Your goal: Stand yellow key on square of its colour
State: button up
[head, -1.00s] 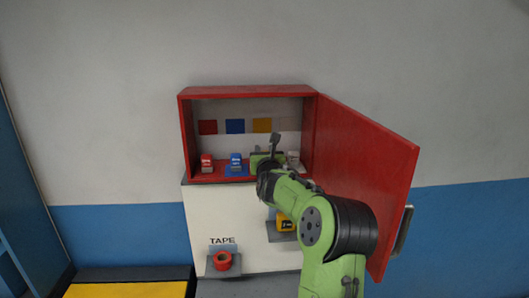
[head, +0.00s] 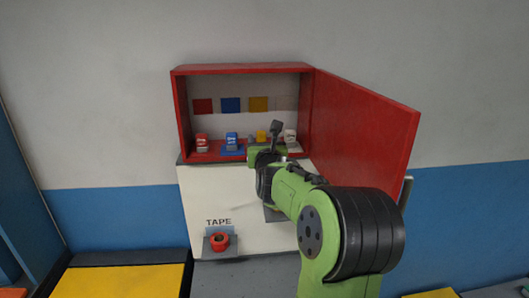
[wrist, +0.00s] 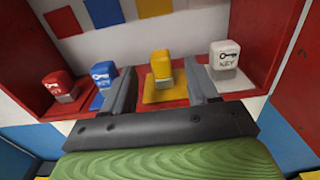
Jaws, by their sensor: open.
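The yellow key block (wrist: 160,66) stands upright on a yellow square (wrist: 164,90) on the floor of the red cabinet. In the head view the yellow key (head: 262,136) shows just past my gripper (head: 262,153). In the wrist view my gripper (wrist: 160,78) is open, with one finger on each side of the key and visible gaps between. How deep the key sits between the fingertips is hard to tell.
A red key (wrist: 58,84) and a blue key (wrist: 103,74) stand to the left, a white key (wrist: 224,55) to the right. The open red door (head: 365,125) bounds the right side. A roll of red tape (head: 219,240) sits on a shelf below.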

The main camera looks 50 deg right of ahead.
jog(key=s+a+f+n+g+y+p, duration=0.1)
jog(key=s+a+f+n+g+y, duration=0.2)
jog(key=a+n, duration=0.85)
jog(key=s+a+f+n+y, duration=0.1)
jog(key=a+f+n+y, duration=0.25)
jog(key=a+n, duration=0.8)
jog(key=s+a+f+n+g+y, duration=0.2)
jog(key=s+a+n, duration=0.4)
jog(key=s+n, duration=0.4)
jog(key=s+a+f+n+g+y, duration=0.3)
jog(key=s+a+n, duration=0.4)
jog(key=s+n, duration=0.4)
jog(key=shift+a+f, duration=0.3)
jog(key=shift+f, duration=0.4)
